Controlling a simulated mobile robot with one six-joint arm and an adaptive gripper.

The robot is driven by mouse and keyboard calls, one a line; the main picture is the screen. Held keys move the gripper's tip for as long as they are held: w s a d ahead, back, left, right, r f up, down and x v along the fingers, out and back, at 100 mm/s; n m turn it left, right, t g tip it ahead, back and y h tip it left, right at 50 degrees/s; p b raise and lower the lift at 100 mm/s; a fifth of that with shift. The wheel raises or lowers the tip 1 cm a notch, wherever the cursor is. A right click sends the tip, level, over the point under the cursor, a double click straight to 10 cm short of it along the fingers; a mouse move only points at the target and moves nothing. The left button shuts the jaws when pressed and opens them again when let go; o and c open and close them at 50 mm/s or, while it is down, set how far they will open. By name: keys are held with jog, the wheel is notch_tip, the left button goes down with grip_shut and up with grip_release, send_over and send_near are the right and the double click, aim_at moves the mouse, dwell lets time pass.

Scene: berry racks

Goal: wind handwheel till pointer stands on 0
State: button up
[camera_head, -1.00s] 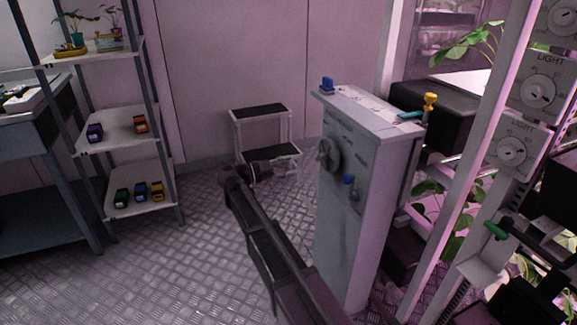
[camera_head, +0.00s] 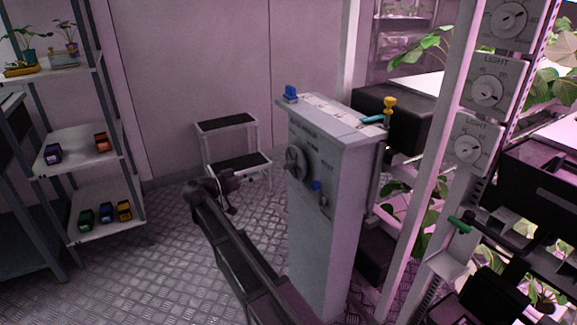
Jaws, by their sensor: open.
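The handwheel (camera_head: 295,163) is a dark grey round wheel on the left-facing side of a tall grey cabinet (camera_head: 325,225). Small markings show on the panel around it, but the pointer and the 0 are too small to read. My gripper (camera_head: 232,192) is at the end of my dark arm, left of the cabinet. It is open and empty, apart from the handwheel and a little lower in the picture.
A step stool (camera_head: 235,158) stands behind my gripper by the wall. A shelf rack (camera_head: 78,150) with small coloured items is at left. Light dials (camera_head: 488,91) and plants are at right. Floor at left is clear.

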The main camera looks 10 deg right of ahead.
aim_at(285, 166)
jog(key=n, duration=1.6)
jog(key=a+n, duration=0.1)
jog(key=n, duration=0.7)
jog(key=shift+s+a+r+n, duration=0.1)
jog(key=shift+s+r+n, duration=0.05)
jog(key=shift+s+n, duration=0.2)
jog(key=shift+w, duration=0.1)
jog(key=x, duration=1.3)
jog(key=shift+w+d, duration=0.1)
jog(key=shift+d, duration=0.25)
grip_shut()
